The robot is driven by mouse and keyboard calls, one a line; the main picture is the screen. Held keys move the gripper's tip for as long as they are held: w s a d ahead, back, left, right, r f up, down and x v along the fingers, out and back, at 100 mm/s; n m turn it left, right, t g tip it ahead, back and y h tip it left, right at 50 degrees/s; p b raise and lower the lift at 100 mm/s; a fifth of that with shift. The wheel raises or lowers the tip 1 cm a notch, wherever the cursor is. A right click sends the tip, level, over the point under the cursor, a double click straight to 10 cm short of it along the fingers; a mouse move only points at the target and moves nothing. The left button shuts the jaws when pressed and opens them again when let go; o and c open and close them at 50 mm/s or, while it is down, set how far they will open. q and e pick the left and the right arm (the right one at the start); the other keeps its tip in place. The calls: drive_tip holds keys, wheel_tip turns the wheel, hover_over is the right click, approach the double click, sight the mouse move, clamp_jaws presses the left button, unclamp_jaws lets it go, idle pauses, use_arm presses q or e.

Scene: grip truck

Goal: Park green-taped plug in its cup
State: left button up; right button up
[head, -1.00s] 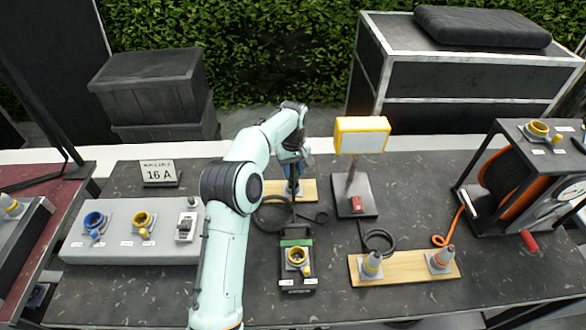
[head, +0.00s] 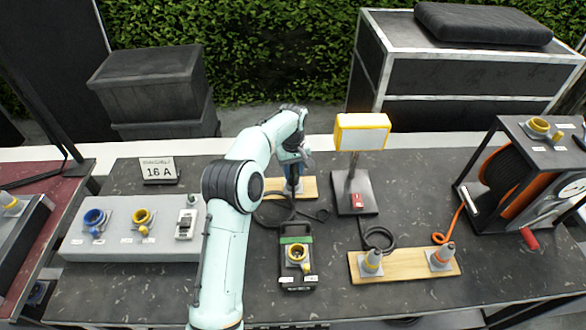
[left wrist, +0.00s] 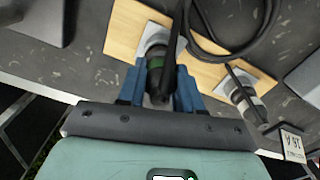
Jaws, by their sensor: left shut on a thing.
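The green-taped plug (left wrist: 155,65) stands between the blue fingers of my left gripper (left wrist: 158,88) in the left wrist view. The gripper is shut on it. Its nose end points at a grey cup (left wrist: 154,36) on a wooden board (left wrist: 125,28); plug and fingers partly hide the cup, so I cannot tell how deep the plug sits. A black cable runs from the plug. In the head view my left gripper (head: 294,168) is over the same board (head: 308,188) at the back middle, and the plug is mostly hidden. My right gripper is not in view.
A second plug (left wrist: 243,95) stands on the same board. A black box with a green band (head: 296,239) and yellow socket is in front. A yellow-framed lamp (head: 362,135) stands close on the right. Another board (head: 408,268) holds two plugs. A 16 A sign (head: 159,170) is left.

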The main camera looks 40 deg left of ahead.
use_arm(q)
drive_tip(key=shift+f, duration=0.8)
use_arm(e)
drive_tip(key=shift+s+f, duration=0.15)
use_arm(q)
drive_tip(key=o, duration=1.5)
drive_tip(key=shift+r, duration=0.1)
drive_tip(key=shift+r+p, duration=0.9)
drive_tip(key=shift+r, duration=1.55)
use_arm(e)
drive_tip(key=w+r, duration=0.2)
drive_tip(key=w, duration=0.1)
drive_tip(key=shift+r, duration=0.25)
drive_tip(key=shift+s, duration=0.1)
